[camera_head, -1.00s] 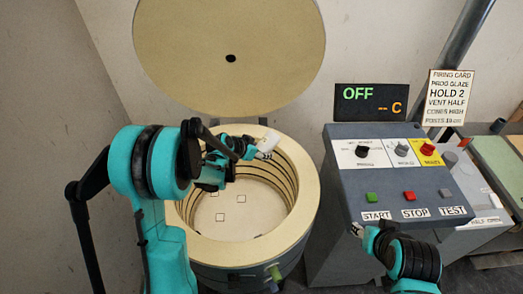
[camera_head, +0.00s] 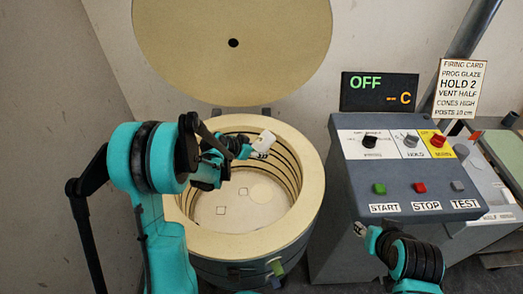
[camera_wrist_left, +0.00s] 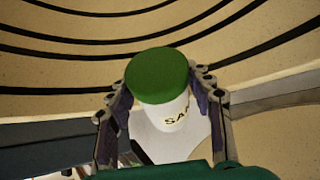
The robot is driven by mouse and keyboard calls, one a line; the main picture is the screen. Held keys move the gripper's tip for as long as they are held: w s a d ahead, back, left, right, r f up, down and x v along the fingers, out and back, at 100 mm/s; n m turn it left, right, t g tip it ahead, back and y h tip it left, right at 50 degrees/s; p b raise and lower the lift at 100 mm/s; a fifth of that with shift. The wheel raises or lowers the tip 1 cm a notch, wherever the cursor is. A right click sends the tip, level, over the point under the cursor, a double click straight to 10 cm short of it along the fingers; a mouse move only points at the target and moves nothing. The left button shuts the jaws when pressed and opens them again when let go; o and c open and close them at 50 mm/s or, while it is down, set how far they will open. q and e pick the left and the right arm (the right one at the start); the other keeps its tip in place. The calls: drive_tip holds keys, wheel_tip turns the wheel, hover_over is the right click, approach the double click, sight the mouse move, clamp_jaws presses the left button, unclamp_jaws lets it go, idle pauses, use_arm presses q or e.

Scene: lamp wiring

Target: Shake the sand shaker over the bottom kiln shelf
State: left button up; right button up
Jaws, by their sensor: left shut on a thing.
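My left gripper (camera_head: 251,148) is shut on the sand shaker (camera_head: 264,142), holding it inside the round kiln opening at the far right side, above the bottom kiln shelf (camera_head: 225,223). In the left wrist view the shaker (camera_wrist_left: 160,112) is a white cylinder with a green cap and a partly hidden "SA" label, between both fingers. Its green cap does not show in the head view. The pale shelf has small square marks and a lighter round patch; my left arm hides part of it. My right gripper (camera_head: 361,229) is empty below the control panel; its jaw opening is unclear.
The kiln (camera_head: 303,215) has a thick cream rim and dark grooves inside its wall. Its round lid (camera_head: 232,80) stands open behind. The control panel (camera_head: 415,172) with buttons and knobs stands to the right. The display (camera_head: 379,92) reads OFF.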

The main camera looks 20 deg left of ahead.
sight(264, 145)
use_arm(q)
drive_tip(key=d, duration=0.3)
drive_tip(key=shift+w, duration=0.35)
drive_tip(key=shift+a, duration=0.2)
wheel_tip(264, 145, up, 12)
drive_tip(key=p, duration=0.8)
drive_tip(key=shift+p, duration=0.3)
